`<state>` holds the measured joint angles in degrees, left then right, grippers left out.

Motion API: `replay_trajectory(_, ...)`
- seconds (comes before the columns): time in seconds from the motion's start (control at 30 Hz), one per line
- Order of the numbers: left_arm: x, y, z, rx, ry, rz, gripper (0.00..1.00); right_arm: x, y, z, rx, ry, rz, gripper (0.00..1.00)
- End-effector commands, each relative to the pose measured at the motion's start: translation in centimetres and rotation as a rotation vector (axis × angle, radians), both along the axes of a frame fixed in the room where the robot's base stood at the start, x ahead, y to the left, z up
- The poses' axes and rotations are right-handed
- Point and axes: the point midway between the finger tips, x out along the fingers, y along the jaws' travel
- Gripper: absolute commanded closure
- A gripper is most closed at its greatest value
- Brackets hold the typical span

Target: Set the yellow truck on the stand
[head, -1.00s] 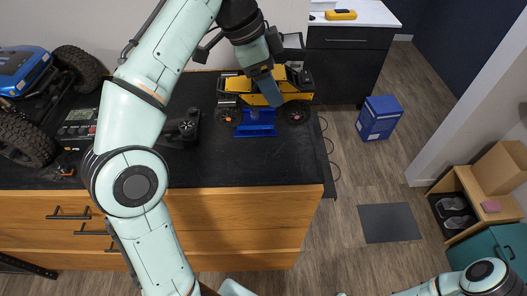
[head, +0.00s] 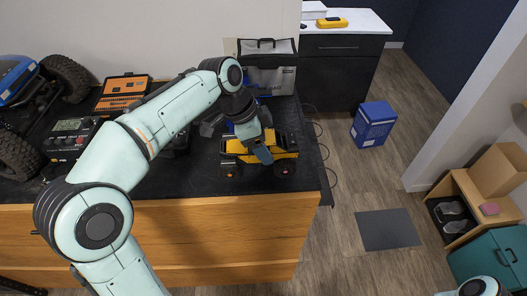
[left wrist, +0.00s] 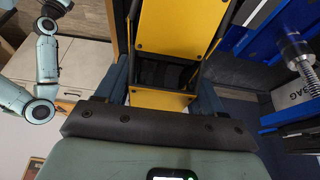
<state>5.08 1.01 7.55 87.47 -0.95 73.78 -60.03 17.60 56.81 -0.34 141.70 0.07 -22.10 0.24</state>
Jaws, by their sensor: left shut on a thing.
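The yellow truck (head: 236,148), with black wheels, is near the front edge of the dark bench in the head view. My left gripper (head: 262,153) reaches down onto its top and is shut on it. In the left wrist view the truck's yellow panels (left wrist: 178,30) lie between the fingers of my left gripper (left wrist: 160,92). I cannot tell whether the wheels touch the bench. The blue stand is mostly hidden behind my arm and the truck; a small patch of blue (head: 229,127) shows just behind the truck. My right gripper is out of view.
A grey tool bag (head: 268,77) stands at the back right of the bench (head: 195,185). A charger (head: 68,139), an open orange case (head: 122,92) and a blue crawler (head: 12,75) are on the left. The bench's right edge is close to the truck.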

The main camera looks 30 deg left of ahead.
Motion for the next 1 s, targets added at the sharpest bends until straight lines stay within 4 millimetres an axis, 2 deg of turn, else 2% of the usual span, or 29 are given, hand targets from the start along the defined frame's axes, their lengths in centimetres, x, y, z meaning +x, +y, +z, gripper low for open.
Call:
replay_trajectory(0.03, -0.1, 0.0, -1.1, -0.001, 0.005, 0.001, 0.79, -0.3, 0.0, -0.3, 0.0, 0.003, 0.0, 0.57)
replay_trajectory(0.1, -0.1, 0.0, -2.0, 0.0, 0.004, 0.002, 0.79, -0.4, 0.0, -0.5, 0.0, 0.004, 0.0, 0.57)
replay_trajectory(0.2, -0.1, 0.0, -2.6, -0.001, 0.001, 0.001, 0.79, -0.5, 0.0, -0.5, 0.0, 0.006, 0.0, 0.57)
replay_trajectory(0.47, 0.0, 0.0, -2.6, 0.0, 0.0, 0.001, 0.79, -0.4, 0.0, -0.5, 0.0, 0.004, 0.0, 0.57)
replay_trajectory(0.97, -0.2, 0.0, -4.2, 0.0, 0.011, -0.001, 0.79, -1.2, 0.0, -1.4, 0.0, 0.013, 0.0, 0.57)
replay_trajectory(1.0, -0.2, 0.0, -4.3, 0.001, 0.015, -0.001, 0.25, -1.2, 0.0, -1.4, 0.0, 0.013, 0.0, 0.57)
